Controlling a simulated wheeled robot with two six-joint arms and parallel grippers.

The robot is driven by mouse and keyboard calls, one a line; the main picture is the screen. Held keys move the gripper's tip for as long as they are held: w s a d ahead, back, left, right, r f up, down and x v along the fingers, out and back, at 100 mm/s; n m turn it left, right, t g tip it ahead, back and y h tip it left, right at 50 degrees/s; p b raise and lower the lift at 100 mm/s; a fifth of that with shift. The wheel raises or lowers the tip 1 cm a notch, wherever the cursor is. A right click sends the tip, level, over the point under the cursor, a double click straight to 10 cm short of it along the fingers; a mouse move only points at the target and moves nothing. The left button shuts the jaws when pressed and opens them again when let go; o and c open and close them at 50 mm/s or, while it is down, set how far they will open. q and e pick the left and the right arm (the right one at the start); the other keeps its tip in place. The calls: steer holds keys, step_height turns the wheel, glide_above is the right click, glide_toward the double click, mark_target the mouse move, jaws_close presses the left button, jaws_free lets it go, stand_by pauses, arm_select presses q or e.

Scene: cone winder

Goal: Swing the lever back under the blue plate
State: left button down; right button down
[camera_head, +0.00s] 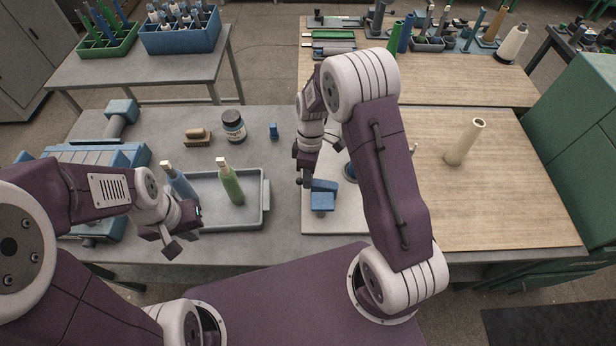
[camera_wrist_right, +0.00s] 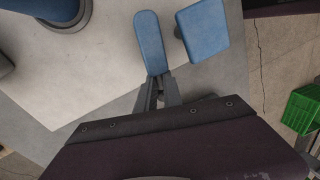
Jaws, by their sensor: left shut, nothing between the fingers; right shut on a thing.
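My right gripper (camera_head: 304,181) is low over the white board (camera_head: 312,222). In the right wrist view it (camera_wrist_right: 160,98) is shut on the near end of a long blue lever (camera_wrist_right: 150,42). The lever points away from the fingers. The blue plate (camera_wrist_right: 204,30) is just right of the lever, with a narrow gap between them in that view. In the head view the blue plate (camera_head: 321,203) and a blue piece (camera_head: 325,185), likely the lever, are close together; the arm partly hides this area. My left gripper (camera_head: 175,236) is shut and empty by the tray's left side.
A grey tray (camera_head: 265,203) holds a green bobbin (camera_head: 229,181) and a blue-grey one (camera_head: 178,183). A dark jar (camera_head: 233,126) and a small blue object (camera_head: 273,131) stand behind it.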

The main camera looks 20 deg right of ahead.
steer(key=shift+w+d+r, duration=0.1)
steer(key=shift+w, duration=0.05)
stand_by(0.4)
steer(key=m, duration=0.2)
steer(key=w+d+m+p, duration=0.1)
steer(key=m, duration=0.1)
steer(key=shift+y, duration=0.3)
steer(key=m, duration=0.1)
steer(key=d+m, duration=0.1)
steer(key=m, duration=0.1)
steer(key=m+t, duration=0.1)
steer(key=shift+w+d, duration=0.15)
steer(key=shift+w, duration=0.15)
steer(key=m, duration=0.2)
steer(key=d+m+t, duration=0.1)
steer(key=m, duration=0.1)
steer(key=shift+w+d+y+p, duration=0.1)
steer(key=shift+y+p, duration=0.2)
steer(key=shift+d+m+t, duration=0.15)
steer(key=shift+d+m, duration=0.2)
steer(key=shift+m, duration=0.6)
steer(key=shift+d+m+t, duration=0.15)
steer(key=shift+d+m, duration=0.15)
steer(key=shift+m, duration=0.65)
steer(key=c, duration=1.5)
jaws_free()
steer(key=shift+s, duration=0.2)
steer(key=shift+c, duration=0.2)
steer(key=shift+s, duration=0.1)
